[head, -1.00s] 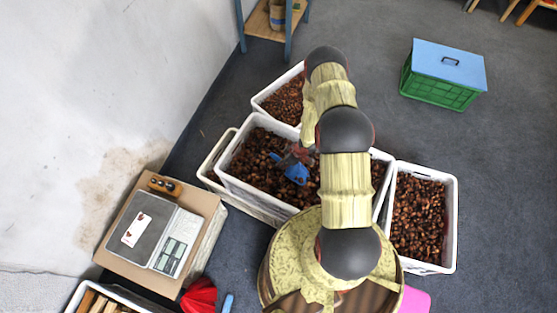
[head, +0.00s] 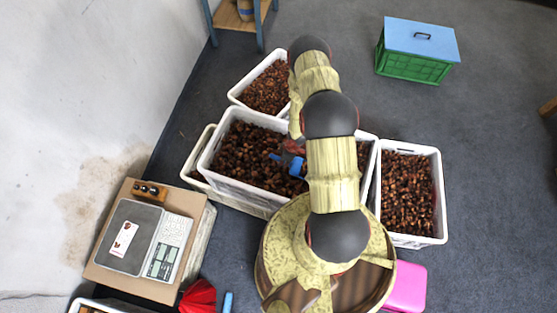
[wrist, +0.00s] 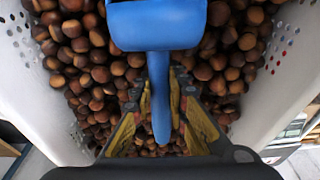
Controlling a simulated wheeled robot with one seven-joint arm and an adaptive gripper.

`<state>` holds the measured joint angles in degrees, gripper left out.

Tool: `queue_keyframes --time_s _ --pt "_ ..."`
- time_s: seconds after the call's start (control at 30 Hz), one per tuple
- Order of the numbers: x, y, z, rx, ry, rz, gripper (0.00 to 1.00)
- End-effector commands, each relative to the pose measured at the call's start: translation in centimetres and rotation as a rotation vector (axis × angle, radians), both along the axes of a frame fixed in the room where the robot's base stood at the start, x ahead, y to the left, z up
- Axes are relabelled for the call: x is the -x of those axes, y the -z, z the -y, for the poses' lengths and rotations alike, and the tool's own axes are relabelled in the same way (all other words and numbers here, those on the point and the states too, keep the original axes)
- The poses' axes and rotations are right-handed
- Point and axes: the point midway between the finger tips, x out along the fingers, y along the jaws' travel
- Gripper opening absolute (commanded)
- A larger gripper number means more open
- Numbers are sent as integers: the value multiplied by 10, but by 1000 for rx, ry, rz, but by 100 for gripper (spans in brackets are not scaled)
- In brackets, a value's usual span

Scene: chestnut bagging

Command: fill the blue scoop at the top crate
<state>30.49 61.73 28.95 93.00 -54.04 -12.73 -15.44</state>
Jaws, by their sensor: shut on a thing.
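The blue scoop (wrist: 155,24) is at the top of the wrist view, its handle pointing down between my fingers. My gripper (wrist: 161,88) is shut on the handle. In the head view the blue scoop (head: 297,167) is partly hidden by my arm, and my gripper (head: 293,147) is largely hidden too. The scoop is over or among the chestnuts of the top crate (head: 240,192), a white crate stacked on another. I cannot tell if the scoop touches the chestnuts; its inside is hidden.
The lower crate (head: 190,175) juts out at the left. Other chestnut crates stand behind (head: 235,93) and at the right (head: 440,190). A scale (head: 130,240) is at the left. A green box with a blue lid (head: 415,68) stands far right on open floor.

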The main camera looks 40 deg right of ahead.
Motion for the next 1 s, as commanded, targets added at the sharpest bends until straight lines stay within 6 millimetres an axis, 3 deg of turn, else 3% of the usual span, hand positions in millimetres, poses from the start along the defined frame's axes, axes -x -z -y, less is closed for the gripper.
queue_keyframes --time_s 0.27,0.47,1.0 --pt "16 14 14 75 0 -91 0" --pt "11 6 10 167 -5 -202 0" --pt "2 -50 2 237 -2 -294 0"
